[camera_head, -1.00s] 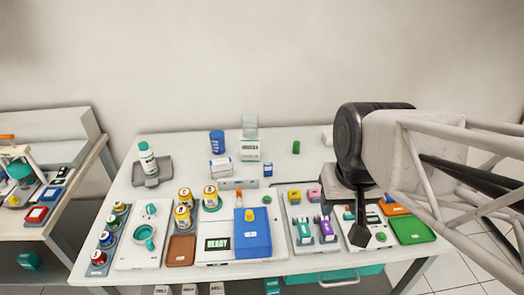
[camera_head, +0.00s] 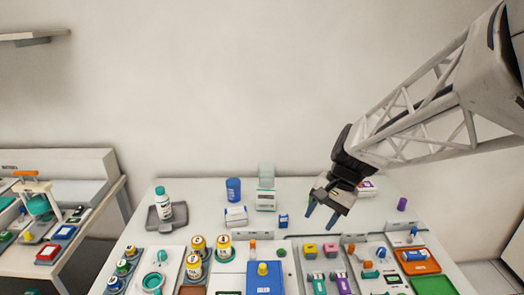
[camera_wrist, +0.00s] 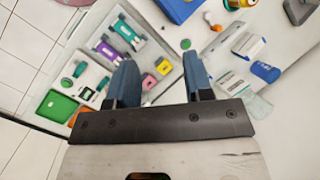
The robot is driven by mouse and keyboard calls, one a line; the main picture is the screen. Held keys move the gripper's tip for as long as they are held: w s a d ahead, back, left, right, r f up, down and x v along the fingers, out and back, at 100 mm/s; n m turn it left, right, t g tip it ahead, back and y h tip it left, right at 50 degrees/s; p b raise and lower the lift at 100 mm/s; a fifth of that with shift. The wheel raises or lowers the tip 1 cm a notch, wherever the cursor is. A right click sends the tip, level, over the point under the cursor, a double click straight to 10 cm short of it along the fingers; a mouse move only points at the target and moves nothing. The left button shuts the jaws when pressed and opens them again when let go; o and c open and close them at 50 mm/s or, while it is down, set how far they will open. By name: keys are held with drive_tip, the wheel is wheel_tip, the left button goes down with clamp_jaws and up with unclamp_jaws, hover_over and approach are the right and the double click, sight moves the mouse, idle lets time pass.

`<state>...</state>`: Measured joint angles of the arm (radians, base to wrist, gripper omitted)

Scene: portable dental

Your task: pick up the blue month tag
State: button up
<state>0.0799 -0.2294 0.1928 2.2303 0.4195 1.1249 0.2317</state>
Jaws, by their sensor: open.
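A small blue block (camera_head: 283,220) with a pale mark, likely the blue month tag, stands on the table behind a green disc. I do not make it out in the wrist view, where my right-hand finger may hide it. Another blue piece (camera_head: 412,256) lies at the orange tray; I cannot tell for sure which is the tag. My gripper (camera_head: 320,217) is open and empty, pointing down, raised above the table to the right of the small blue block. Its two blue-grey fingers stand apart in the wrist view (camera_wrist: 161,65).
A white box with teal (camera_head: 265,200), another white box (camera_head: 236,216) and a blue cylinder (camera_head: 233,190) stand left of the small block. Yellow (camera_head: 310,248) and pink (camera_head: 330,248) blocks sit in front of my gripper. An orange tray (camera_head: 429,268) is at right.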

drive_tip(key=w+f+m+g+y, duration=0.1)
drive_tip(key=w+f+m+y, duration=0.15)
drive_tip(key=w+f, duration=0.4)
drive_tip(key=w+f+m+y, duration=0.2)
drive_tip(key=w+f+m, duration=0.1)
drive_tip(key=w, duration=0.7)
drive_tip(key=m+y, duration=0.5)
approach(283, 227)
drive_tip(key=shift+t+h, duration=0.25)
drive_tip(key=shift+t, duration=0.05)
drive_tip(key=a+r, duration=0.2)
drive_tip(key=r, duration=0.1)
drive_tip(key=shift+r, duration=0.25)
drive_tip(key=shift+a, duration=0.1)
drive_tip(key=shift+x, duration=1.25)
drive_tip(key=shift+x, duration=2.6)
drive_tip(key=shift+w, duration=0.1)
clamp_jaws()
